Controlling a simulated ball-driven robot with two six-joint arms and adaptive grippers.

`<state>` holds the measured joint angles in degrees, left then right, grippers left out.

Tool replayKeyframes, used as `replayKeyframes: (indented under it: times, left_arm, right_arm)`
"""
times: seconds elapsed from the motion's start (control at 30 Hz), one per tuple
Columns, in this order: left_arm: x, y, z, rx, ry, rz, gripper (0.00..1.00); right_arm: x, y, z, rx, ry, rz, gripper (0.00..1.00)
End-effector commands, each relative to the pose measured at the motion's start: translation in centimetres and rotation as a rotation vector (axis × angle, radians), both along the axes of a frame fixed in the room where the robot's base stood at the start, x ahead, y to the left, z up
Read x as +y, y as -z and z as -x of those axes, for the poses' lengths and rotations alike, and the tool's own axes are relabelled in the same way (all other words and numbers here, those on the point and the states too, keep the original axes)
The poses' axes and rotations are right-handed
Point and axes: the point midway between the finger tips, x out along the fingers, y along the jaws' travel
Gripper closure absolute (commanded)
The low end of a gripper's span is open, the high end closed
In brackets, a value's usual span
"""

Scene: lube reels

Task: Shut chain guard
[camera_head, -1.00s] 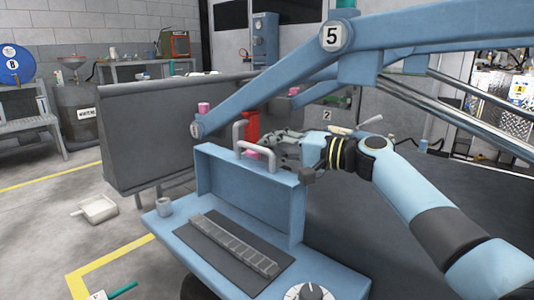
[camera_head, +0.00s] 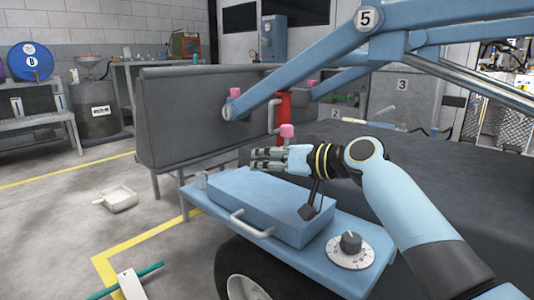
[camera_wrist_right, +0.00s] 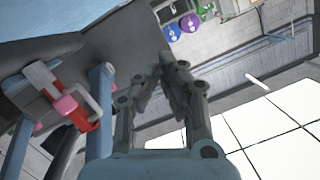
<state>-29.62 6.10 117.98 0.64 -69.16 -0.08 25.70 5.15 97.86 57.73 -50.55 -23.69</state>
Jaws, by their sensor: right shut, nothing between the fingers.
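The chain guard (camera_head: 262,203) is a blue box-shaped cover with a grey handle (camera_head: 251,224) on its front. It lies flat on the blue ledge (camera_head: 345,235), and the chain is hidden beneath it. My right gripper (camera_head: 256,158) is above the rear part of the guard, pointing left; its fingers are closed and empty. In the right wrist view its fingers (camera_wrist_right: 166,75) come together with nothing between them. My left gripper is not in view.
Blue arms marked 5 (camera_head: 366,18) cross above. A dark panel (camera_head: 190,115) stands behind. Floor at left holds a white tray (camera_head: 118,199).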

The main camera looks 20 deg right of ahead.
Motion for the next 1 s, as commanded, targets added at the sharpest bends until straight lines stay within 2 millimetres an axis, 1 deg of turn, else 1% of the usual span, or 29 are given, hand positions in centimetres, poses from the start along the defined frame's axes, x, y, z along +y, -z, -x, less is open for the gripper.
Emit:
replayKeyframes:
  times: [0.03,0.1,0.4,0.57,0.63,0.73,0.83,1.0]
  left_arm:
    - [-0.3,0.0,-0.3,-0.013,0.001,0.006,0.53]
    - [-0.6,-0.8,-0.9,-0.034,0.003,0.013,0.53]
    - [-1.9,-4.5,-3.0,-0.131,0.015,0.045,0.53]
    - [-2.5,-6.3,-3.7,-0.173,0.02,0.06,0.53]
    - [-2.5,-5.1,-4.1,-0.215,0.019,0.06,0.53]
    - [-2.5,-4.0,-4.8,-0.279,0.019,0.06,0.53]
    - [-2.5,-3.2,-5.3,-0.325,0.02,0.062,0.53]
    - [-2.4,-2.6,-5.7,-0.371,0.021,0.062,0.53]
  right_arm:
    - [0.3,1.4,0.2,-0.019,0.0,0.032,1.0]
    - [0.7,2.6,0.5,-0.054,0.0,0.087,1.0]
    - [2.3,7.2,1.5,-0.201,0.0,0.309,1.0]
    - [2.7,9.2,1.8,-0.264,0.0,0.405,1.0]
    - [2.8,9.9,1.9,-0.284,-0.001,0.435,1.0]
    - [2.9,10.7,1.9,-0.284,-0.001,0.432,1.0]
    - [3.0,11.2,2.0,-0.284,0.0,0.43,1.0]
    - [3.0,11.6,2.0,-0.285,0.0,0.428,1.0]
